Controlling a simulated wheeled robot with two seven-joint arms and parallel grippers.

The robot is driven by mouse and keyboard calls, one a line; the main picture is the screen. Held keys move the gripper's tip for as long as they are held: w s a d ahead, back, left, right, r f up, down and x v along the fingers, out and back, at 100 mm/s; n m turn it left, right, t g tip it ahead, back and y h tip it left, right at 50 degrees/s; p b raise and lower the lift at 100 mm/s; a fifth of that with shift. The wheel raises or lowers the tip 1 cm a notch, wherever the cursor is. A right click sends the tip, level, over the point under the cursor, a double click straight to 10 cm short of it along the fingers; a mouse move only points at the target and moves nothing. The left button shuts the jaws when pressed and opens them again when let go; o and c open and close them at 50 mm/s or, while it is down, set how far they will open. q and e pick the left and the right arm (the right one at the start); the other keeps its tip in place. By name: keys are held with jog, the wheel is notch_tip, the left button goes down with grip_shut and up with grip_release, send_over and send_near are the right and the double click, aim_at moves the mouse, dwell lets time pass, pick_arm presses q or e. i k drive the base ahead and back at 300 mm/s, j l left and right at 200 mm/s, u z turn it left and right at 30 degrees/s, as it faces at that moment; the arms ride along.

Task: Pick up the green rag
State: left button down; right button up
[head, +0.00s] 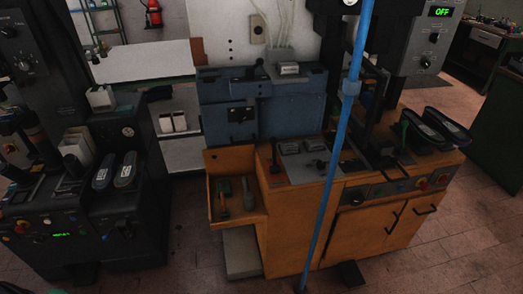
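I cannot make out a green rag for certain in the head view. Another small green-tipped item (226,187) lies in the open orange side tray (234,158). Neither of my grippers shows in this view.
The orange press cabinet (345,240) stands in the middle with a blue-grey unit (240,110) behind. A blue pole (333,150) crosses in front. A dark machine (120,225) stands at left, a green cabinet (500,140) at right. Floor (430,270) is clear at lower right.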

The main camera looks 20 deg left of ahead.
aim_at(224, 185)
jog(key=i+l+u, duration=0.55)
jog(key=i+l, duration=0.15)
